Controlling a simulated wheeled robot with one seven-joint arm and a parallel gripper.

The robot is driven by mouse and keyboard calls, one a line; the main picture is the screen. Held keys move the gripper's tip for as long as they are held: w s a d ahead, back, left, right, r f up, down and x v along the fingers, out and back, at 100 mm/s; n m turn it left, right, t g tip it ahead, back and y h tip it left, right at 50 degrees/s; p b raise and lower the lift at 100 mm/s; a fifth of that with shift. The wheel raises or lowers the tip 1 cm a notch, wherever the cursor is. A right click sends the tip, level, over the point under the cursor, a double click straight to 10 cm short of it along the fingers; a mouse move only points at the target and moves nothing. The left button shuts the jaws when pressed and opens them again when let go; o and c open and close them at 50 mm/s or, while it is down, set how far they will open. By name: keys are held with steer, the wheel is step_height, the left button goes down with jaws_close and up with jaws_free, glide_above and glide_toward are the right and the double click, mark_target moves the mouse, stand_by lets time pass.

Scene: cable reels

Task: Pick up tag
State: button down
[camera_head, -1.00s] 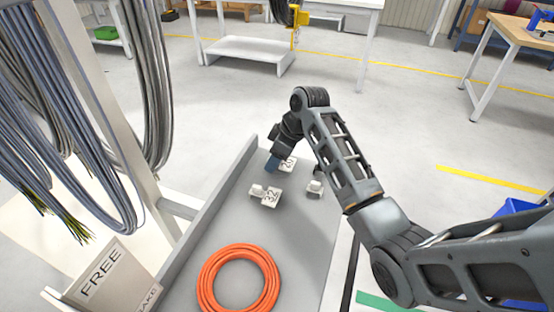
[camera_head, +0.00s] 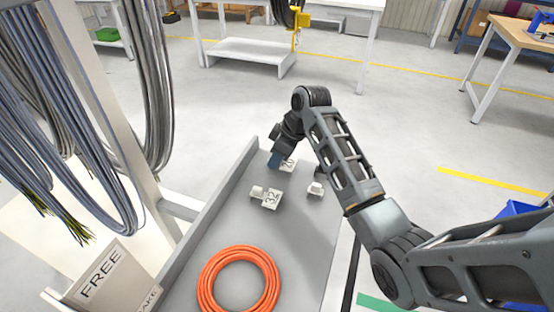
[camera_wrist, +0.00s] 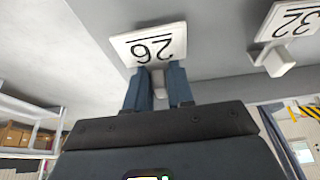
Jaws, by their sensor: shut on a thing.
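A white tag marked 26 (camera_wrist: 152,44) is at the tips of my gripper (camera_wrist: 161,82) in the wrist view. The two blue fingers are shut on the tag's small pale knob. In the head view, my gripper (camera_head: 275,162) is at the far end of the grey tray, and the 26 tag (camera_head: 289,165) is partly hidden beside it. I cannot tell whether the tag touches the tray. A second white tag marked 32 (camera_head: 270,200) lies nearer on the tray; it also shows at the right of the wrist view (camera_wrist: 296,20). A third tag (camera_head: 316,188) lies to its right.
The grey tray (camera_head: 215,230) has a raised left side. An orange cable coil (camera_head: 207,285) lies at its near end. Grey cables (camera_head: 80,130) hang from a white frame at left, above a FREE sign (camera_head: 101,275). Open floor lies beyond the tray.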

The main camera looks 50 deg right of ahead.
step_height(320, 180, up, 3)
steer(key=shift+w, duration=0.1)
steer(key=s+d+r+b, duration=0.1)
steer(key=s+d+r, duration=0.5)
steer(key=d, duration=0.3)
steer(key=shift+s+d+r+b, duration=0.25)
steer(key=shift+d+r+b, duration=0.15)
steer(key=shift+r, duration=0.3)
